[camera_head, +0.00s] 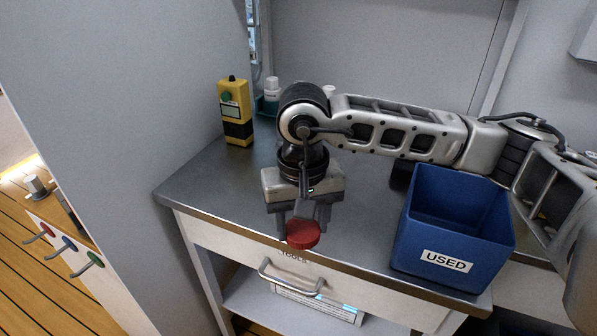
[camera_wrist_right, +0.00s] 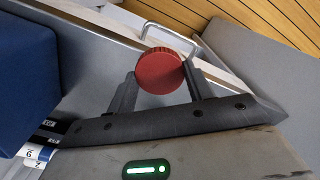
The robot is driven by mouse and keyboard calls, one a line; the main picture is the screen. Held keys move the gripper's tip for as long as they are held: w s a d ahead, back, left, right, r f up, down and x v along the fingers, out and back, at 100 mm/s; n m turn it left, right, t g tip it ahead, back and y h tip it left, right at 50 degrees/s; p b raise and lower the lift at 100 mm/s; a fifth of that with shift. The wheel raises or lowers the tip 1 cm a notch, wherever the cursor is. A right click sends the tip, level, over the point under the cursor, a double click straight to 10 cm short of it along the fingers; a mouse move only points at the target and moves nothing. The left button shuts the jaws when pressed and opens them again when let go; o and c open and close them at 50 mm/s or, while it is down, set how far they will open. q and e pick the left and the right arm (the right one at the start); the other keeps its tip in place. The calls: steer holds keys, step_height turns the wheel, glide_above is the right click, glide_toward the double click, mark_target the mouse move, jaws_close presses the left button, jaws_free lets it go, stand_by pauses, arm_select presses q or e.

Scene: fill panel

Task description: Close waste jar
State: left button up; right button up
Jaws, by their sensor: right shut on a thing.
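A round red lid (camera_head: 303,234) is held at the front edge of the counter, above the drawer front. My right gripper (camera_head: 300,218) is shut on it; the wrist view shows the lid (camera_wrist_right: 160,71) between the two fingertips (camera_wrist_right: 161,84), its flat face towards the camera. I cannot make out an open waste jar in either view; my right arm covers part of the counter behind the gripper. My left gripper is not in view.
A blue bin (camera_head: 452,266) marked USED stands at the counter's right. A yellow and black device (camera_head: 236,112) and a teal-based bottle (camera_head: 271,97) stand at the back left. The steel counter (camera_head: 215,185) is bare at left. A drawer handle (camera_head: 291,284) juts out below.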

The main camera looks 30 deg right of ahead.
steer(key=shift+s+d+f+n, duration=0.2)
steer(key=shift+s+f+n, duration=0.1)
steer(key=shift+n, duration=0.3)
steer(key=shift+s+d+f+n, duration=0.2)
steer(key=shift+f+n, duration=0.1)
steer(key=shift+n, duration=0.3)
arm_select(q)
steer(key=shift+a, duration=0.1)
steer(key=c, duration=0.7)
arm_select(e)
steer(key=shift+a, duration=0.2)
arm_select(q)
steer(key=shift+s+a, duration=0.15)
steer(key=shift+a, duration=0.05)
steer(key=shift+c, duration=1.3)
arm_select(e)
steer(key=shift+w+a, duration=0.2)
steer(key=shift+a, duration=0.05)
steer(key=shift+s, duration=0.1)
